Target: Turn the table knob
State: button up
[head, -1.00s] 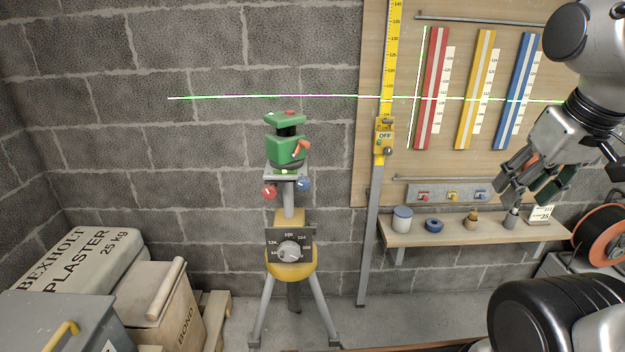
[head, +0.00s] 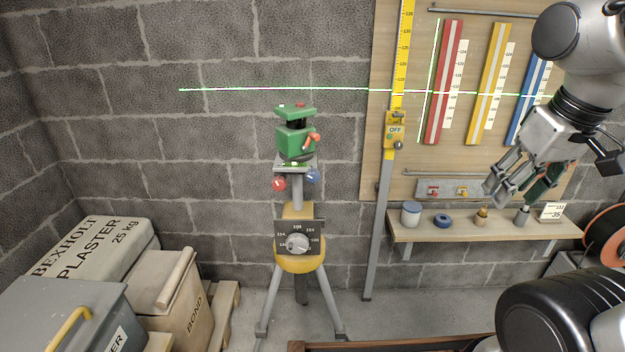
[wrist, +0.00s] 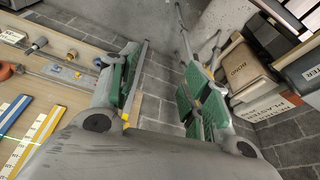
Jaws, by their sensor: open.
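A tripod stands in front of the block wall, with a green laser level (head: 295,139) on its small plate (head: 292,169). Beneath the plate are a red knob (head: 279,184) at left and a blue knob (head: 313,176) at right. Lower down, a pale grey knob (head: 297,244) sits on a dark numbered dial (head: 314,228) above the yellow tripod head (head: 300,263). My gripper (head: 502,188) is open and empty, in front of the shelf and board at right, well apart from the tripod. In the wrist view its two fingers (wrist: 163,88) stand spread.
A shelf (head: 480,230) with small pots and tools is behind my gripper. A yellow measuring staff (head: 397,75) stands between tripod and shelf. Plaster sacks (head: 95,250), boxes and a grey case (head: 60,310) fill the lower left. Open air lies between gripper and tripod.

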jog(key=w+a+f+n+g+y, duration=0.1)
jog(key=a+f, duration=0.6)
jog(key=a, duration=0.4)
jog(key=a+f+n+g+y, duration=0.1)
jog(key=a+f+n, duration=0.1)
jog(key=a+f, duration=0.8)
jog(key=w+a+f+n+g+y, duration=0.1)
jog(key=a+f, duration=0.4)
jog(key=a, duration=0.8)
jog(key=m+t+h, duration=0.4)
jog(key=m+t, duration=0.3)
jog(key=t, duration=1)
send_near(313, 178)
jog(key=w, duration=0.9)
jog(key=shift+w+d+f, duration=0.1)
jog(key=shift+w+f, duration=0.1)
